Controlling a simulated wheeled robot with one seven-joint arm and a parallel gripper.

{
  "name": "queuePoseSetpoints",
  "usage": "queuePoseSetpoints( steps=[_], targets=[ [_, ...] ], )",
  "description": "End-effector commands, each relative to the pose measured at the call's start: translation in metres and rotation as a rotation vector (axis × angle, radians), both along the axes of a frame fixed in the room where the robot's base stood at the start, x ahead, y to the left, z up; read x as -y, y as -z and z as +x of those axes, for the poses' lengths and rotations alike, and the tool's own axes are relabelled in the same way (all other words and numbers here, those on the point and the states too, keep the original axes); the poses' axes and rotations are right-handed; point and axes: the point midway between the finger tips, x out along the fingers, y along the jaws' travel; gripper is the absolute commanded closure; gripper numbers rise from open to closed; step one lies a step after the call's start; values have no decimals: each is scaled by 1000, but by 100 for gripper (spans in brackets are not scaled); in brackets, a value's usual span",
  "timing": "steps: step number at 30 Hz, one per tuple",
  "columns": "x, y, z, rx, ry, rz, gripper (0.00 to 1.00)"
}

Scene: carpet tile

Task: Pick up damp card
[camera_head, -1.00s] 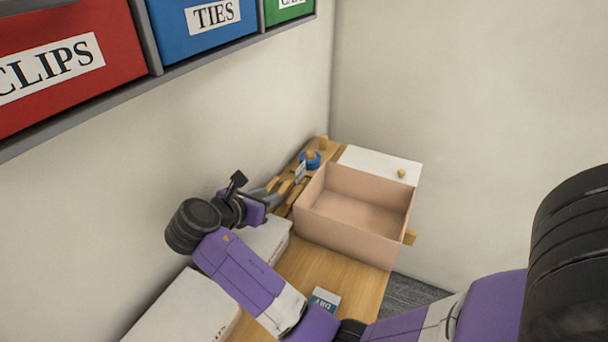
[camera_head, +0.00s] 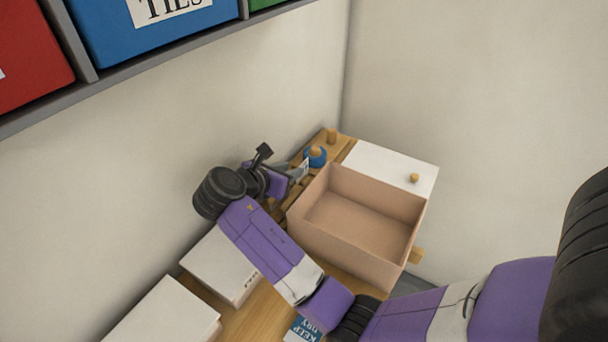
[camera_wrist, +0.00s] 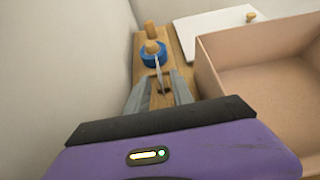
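A small thin pale card (camera_wrist: 159,74) stands nearly edge-on to the wrist view, on a slotted wooden board (camera_wrist: 161,99) in front of a blue ring. In the head view it shows only as a small pale piece beside the ring; I cannot read it. My gripper (camera_wrist: 156,80) is open, its two grey fingers on either side of the card, with a gap visible on each side. In the head view my gripper (camera_head: 294,175) is low over the board, between the wall and the box.
A blue ring with a wooden knob (camera_head: 316,156) stands just beyond the card. An open pinkish box (camera_head: 345,245) is close on the right, with a white panel (camera_head: 398,166) behind it. White boxes (camera_head: 220,265) and a blue-and-white "KEEP DRY" carton (camera_head: 303,330) are nearer. The wall is close left.

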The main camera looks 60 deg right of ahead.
Motion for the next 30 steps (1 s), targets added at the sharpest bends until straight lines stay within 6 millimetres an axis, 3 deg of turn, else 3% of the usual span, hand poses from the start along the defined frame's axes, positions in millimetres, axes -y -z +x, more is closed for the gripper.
queuePoseSetpoints(
  steps=[15, 24, 28, 30],
  targets=[
    [55, 27, 1, -1, 2, 0, 72],
    [59, 30, 1, 1, 0, 0, 72],
    [59, 30, 1, 0, -1, 0, 97],
    [59, 30, 1, 0, -1, 0, 100]
  ],
)
